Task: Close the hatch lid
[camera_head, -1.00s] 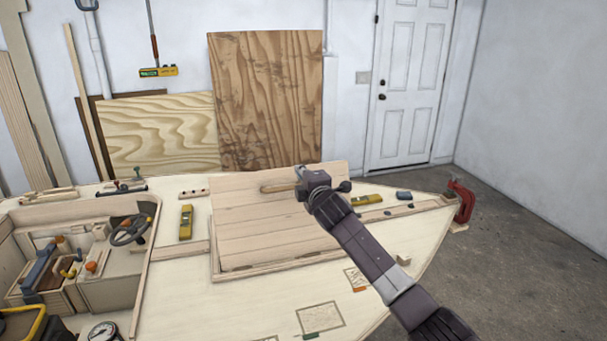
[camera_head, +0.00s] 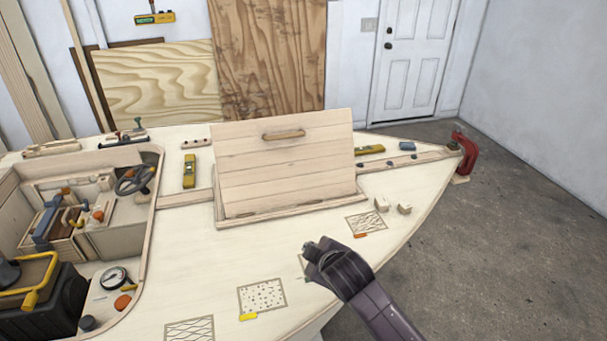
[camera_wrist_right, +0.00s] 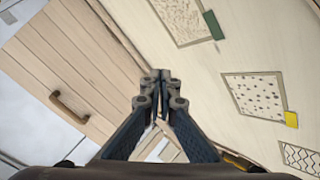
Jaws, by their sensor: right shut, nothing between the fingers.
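The hatch lid (camera_head: 285,170) is a panel of pale planks. In the head view it stands tilted up from the deck, not flat, with its lower edge at the hatch frame (camera_head: 290,211). A wooden handle (camera_head: 284,135) sits near its upper edge. My right gripper (camera_head: 316,247) is over the deck, in front of the lid and to its lower right, apart from it. In the right wrist view my gripper (camera_wrist_right: 160,78) is shut and empty; the lid (camera_wrist_right: 75,75) and its handle (camera_wrist_right: 70,107) show at left. My left gripper is not in view.
The pale plywood deck (camera_head: 190,250) has drawn patches and small wood blocks (camera_head: 404,208). Yellow levels (camera_head: 189,171) lie on either side of the lid. An open cockpit with a steering wheel (camera_head: 135,180) is at left. A red clamp (camera_head: 466,155) sits at the right tip.

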